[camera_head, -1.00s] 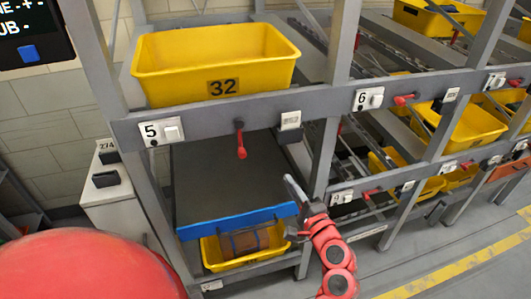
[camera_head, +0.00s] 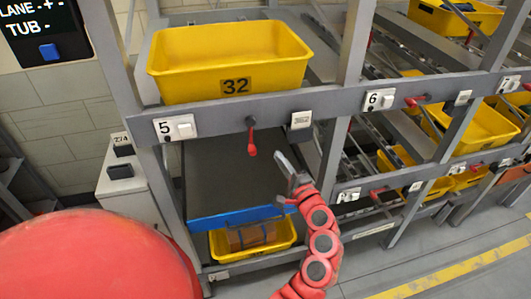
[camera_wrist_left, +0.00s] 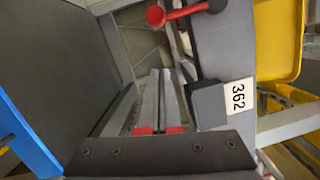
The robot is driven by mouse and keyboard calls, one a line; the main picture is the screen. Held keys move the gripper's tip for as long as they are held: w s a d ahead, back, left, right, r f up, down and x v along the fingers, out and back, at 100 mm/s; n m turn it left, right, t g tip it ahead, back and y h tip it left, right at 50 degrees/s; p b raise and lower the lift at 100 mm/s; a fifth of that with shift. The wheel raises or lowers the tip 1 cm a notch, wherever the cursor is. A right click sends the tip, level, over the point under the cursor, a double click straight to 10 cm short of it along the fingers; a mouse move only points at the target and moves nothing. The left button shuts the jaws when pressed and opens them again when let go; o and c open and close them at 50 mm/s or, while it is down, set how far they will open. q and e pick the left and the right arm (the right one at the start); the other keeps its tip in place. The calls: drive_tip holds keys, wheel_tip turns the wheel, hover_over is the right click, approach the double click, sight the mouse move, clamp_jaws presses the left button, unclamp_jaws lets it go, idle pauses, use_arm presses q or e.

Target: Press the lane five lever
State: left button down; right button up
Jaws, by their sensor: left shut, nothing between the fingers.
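The lane five lever (camera_head: 252,140) is red and hangs down from the grey crossbar, right of the plate marked 5 (camera_head: 178,128). In the left wrist view the lever (camera_wrist_left: 180,12) shows at the top, its ball-shaped end to the left. My left gripper (camera_head: 279,157) is shut and empty, just right of the lever's lower end in the head view. In the left wrist view its fingers (camera_wrist_left: 159,78) lie together, pointing up the picture, with a visible gap below the lever. I see no contact. My right gripper is not in view.
A yellow tub marked 32 (camera_head: 230,60) stands above the crossbar (camera_head: 215,118). Below are a dark sloping deck (camera_head: 225,178) with a blue front edge (camera_head: 235,218) and another yellow tub (camera_head: 218,245). A grey post (camera_head: 350,85) stands to the right. A display (camera_head: 45,28) is at upper left.

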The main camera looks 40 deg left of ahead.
use_arm(q)
drive_tip(key=a, duration=0.1)
drive_tip(key=s+a+p, duration=0.1)
drive_tip(key=s+a+r+p, duration=0.1)
drive_tip(key=shift+s+a, duration=0.15)
drive_tip(key=shift+a, duration=0.25)
drive_tip(key=shift+s, duration=0.1)
drive_tip(key=shift+s+a+f+m+p, duration=0.15)
drive_tip(key=shift+m+p, duration=0.2)
drive_tip(key=shift+m, duration=0.05)
